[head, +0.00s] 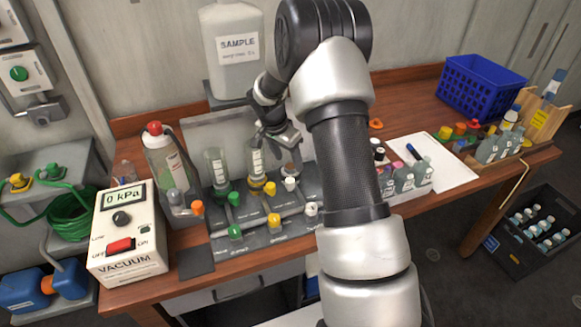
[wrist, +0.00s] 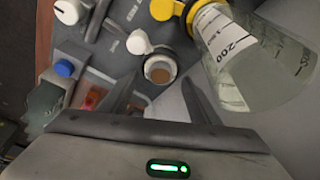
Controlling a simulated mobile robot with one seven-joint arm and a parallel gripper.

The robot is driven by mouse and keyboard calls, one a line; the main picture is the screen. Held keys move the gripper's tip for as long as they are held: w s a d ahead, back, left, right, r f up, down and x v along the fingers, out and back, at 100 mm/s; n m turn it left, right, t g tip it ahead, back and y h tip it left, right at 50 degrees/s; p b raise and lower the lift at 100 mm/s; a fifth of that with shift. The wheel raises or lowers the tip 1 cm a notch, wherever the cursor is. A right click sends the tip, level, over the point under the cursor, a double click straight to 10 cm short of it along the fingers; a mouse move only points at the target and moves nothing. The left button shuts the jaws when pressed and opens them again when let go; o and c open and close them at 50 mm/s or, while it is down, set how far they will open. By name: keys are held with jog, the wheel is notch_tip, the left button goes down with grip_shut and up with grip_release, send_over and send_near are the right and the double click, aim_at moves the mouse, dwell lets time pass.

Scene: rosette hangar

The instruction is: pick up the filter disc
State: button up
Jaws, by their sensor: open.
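A small brown disc, which looks like the filter disc, lies in a round pale holder at the right station of the grey filter rack (head: 262,222). The disc (head: 290,168) shows below my gripper (head: 281,143) in the head view. In the wrist view the disc (wrist: 159,75) lies in its holder between and beyond the fingertips of my gripper (wrist: 160,88). My gripper is open and empty, with one finger on each side of the holder. I cannot tell the exact height gap.
A graduated clear vessel with a yellow collar (wrist: 245,50) stands close beside the right finger. White (wrist: 138,42), yellow and green valve knobs surround the station. A vacuum unit (head: 128,232) stands left; a white sheet (head: 430,160) and small bottles lie right.

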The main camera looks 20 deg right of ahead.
jog(key=shift+x, duration=1.1)
jog(key=c, duration=1.1)
jog(key=shift+r, duration=0.15)
jog(key=shift+c, duration=0.2)
